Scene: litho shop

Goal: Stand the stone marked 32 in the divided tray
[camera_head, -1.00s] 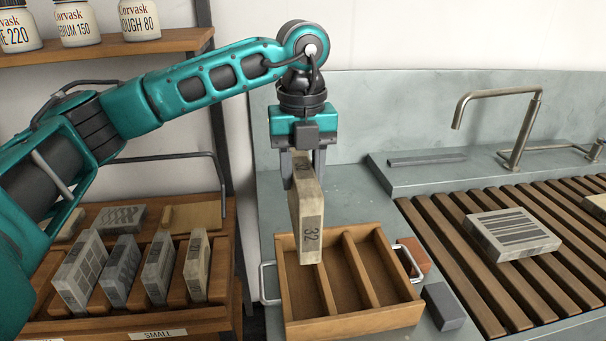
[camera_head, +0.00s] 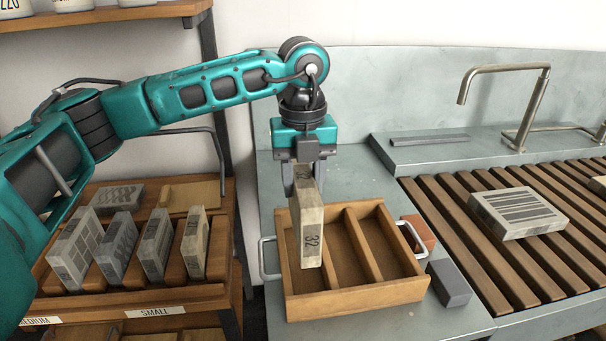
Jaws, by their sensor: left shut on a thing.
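The stone marked 32 (camera_head: 311,238) is a pale upright slab with its number on the narrow edge facing me. My left gripper (camera_head: 307,184) is shut on its upper part. The stone hangs over the left compartment of the divided wooden tray (camera_head: 362,297). Its lower end shows in front of that compartment's opening; I cannot tell whether it touches the floor. The tray has two dividers, and its middle and right compartments are empty. My right gripper is not in view.
A wooden rack (camera_head: 180,297) with several upright stones stands at left. A patterned stone (camera_head: 515,212) lies on the slatted drainboard (camera_head: 470,250) at right, below a tap (camera_head: 530,105). A dark block (camera_head: 449,283) and a reddish block (camera_head: 417,232) sit beside the tray's right side.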

